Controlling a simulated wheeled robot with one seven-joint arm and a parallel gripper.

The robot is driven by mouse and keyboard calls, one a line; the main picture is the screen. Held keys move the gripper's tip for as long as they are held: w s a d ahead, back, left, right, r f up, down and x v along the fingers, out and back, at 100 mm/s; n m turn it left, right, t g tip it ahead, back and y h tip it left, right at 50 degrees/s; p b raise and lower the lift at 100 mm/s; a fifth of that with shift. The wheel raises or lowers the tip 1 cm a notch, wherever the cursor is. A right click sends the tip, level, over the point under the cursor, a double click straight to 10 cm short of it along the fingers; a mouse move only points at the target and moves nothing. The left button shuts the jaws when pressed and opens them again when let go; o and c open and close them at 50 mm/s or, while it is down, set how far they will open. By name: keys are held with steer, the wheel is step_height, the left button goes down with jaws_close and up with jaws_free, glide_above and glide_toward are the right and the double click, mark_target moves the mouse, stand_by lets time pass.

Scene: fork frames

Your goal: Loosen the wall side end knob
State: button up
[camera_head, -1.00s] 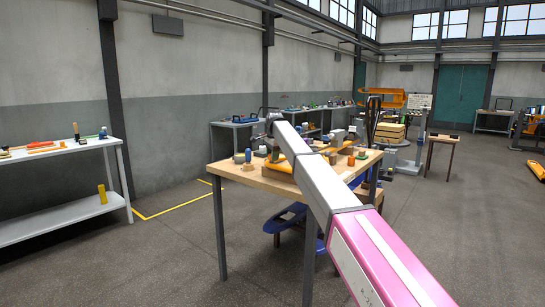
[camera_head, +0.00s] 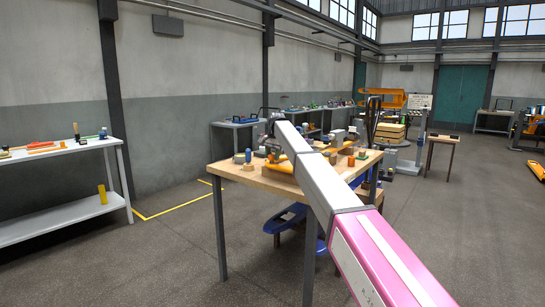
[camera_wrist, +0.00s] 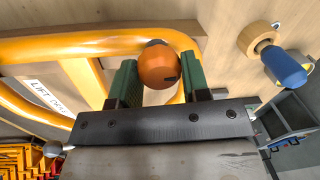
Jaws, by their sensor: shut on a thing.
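In the wrist view, an orange round knob (camera_wrist: 158,66) with a small dark slot sits at the end of a yellow tubular frame (camera_wrist: 75,44). My gripper (camera_wrist: 157,76) has its two green fingers on either side of the knob and is shut on it. In the head view, the yellow frame (camera_head: 284,165) lies on a wooden workbench (camera_head: 275,183). My own arm hides the gripper and the knob there. A second, brownish-grey ball knob (camera_wrist: 53,148) shows at lower left in the wrist view. A white label reading LIFT (camera_wrist: 48,95) lies inside the frame.
Other small parts crowd the bench. A grey shelf bench (camera_head: 60,157) stands at left by the wall. The floor in front is clear.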

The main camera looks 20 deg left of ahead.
steer(key=shift+f, duration=0.1)
stand_by(0.3)
steer(key=o, duration=0.9)
steer(key=shift+o, duration=0.2)
steer(key=r, duration=0.6)
steer(key=d+r, duration=0.1)
steer(key=r, duration=0.2)
steer(key=shift+s+r, duration=0.1)
steer(key=shift+r, duration=0.15)
steer(key=shift+d+r, duration=0.1)
steer(key=shift+r, duration=0.55)
